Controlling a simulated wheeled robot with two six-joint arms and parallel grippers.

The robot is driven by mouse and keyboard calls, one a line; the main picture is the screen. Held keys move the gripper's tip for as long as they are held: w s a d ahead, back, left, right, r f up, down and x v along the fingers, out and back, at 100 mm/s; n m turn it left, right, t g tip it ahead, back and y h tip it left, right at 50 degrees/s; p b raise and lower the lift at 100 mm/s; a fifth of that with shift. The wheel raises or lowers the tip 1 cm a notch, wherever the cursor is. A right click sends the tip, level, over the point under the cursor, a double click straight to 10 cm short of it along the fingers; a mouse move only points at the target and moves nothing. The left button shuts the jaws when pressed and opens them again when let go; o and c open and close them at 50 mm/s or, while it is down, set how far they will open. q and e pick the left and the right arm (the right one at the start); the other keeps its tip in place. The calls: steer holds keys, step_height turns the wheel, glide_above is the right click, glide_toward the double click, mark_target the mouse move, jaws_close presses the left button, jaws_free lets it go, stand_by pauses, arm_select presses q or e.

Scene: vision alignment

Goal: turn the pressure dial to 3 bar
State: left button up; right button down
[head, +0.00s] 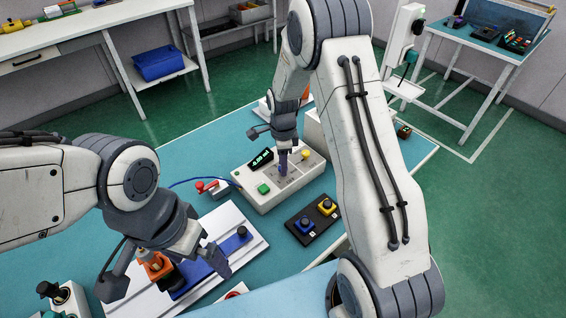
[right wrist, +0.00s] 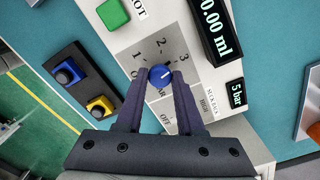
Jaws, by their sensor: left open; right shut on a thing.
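The pressure dial is a small blue knob (right wrist: 160,76) on a grey scale plate marked 1, 2 and 3 in the right wrist view. My right gripper (right wrist: 161,82) is shut on the knob, one finger on each side. In the head view the right gripper (head: 283,165) points down onto the white dispenser box (head: 265,204). My left gripper (head: 165,272) is open over the white board at the front left.
A larger display (right wrist: 212,25) reads 0.00 ml. A green button (head: 264,188) and a yellow knob (head: 304,154) sit on the box. A black button panel (head: 313,219) lies at right. A white board (head: 223,221) bears a blue part (head: 225,247). An orange-topped part (head: 157,265) stands by the left fingers.

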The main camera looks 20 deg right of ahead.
steer(key=shift+w+r+m, duration=0.1)
steer(key=shift+m, duration=1.1)
steer(key=c, duration=0.5)
jaws_free()
step_height(320, 180, up, 10)
steer(key=shift+r+b, duration=0.2)
steer(key=shift+b, duration=0.4)
